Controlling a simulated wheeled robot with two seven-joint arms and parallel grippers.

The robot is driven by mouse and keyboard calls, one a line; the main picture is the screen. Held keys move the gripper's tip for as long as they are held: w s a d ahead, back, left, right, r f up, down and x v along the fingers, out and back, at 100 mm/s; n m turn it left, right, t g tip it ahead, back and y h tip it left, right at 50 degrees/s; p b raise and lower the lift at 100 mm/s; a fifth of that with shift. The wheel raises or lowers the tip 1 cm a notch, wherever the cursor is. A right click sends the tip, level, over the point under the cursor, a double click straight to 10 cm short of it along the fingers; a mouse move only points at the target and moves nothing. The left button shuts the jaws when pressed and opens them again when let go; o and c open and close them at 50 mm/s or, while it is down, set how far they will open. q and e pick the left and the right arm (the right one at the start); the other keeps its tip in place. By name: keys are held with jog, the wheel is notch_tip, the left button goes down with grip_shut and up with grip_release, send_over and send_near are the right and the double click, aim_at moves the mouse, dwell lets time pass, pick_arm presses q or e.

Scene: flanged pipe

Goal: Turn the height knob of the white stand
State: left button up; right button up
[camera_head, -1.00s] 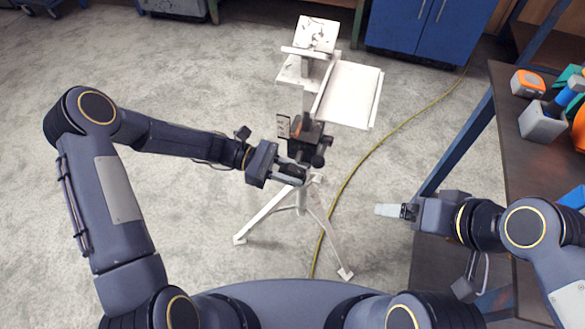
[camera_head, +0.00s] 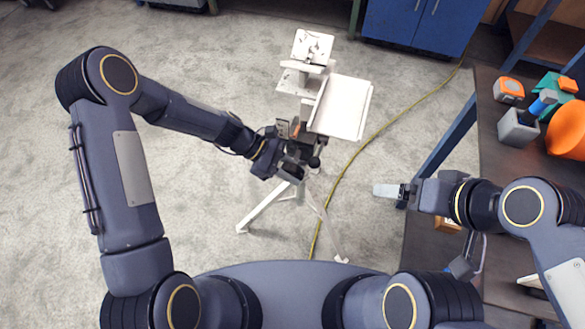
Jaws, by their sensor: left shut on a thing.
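The white stand (camera_head: 340,107) stands upright on the floor in the upper middle, with a tilted tray, a small top plate and splayed tripod legs. A dark clamp block sits on its column below the tray. My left gripper (camera_head: 296,167) is at this block, shut on the height knob, which is mostly hidden by the fingers. Another small dark knob (camera_head: 315,162) shows just right of the fingers. My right gripper (camera_head: 389,191) is away to the right of the stand, its pale fingers pointing left; their gap cannot be made out.
A dark workbench (camera_head: 490,150) on the right holds an orange-and-grey item (camera_head: 509,90), a grey block (camera_head: 517,127) and other orange and green things. A yellow cable (camera_head: 345,166) runs along the floor. A blue cabinet (camera_head: 410,25) stands behind. The floor at left is clear.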

aim_at(282, 166)
dwell(0.3)
pick_arm(q)
jog(key=o, duration=1)
jog(key=shift+p+v, duration=0.55)
jog(key=shift+v, duration=3.35)
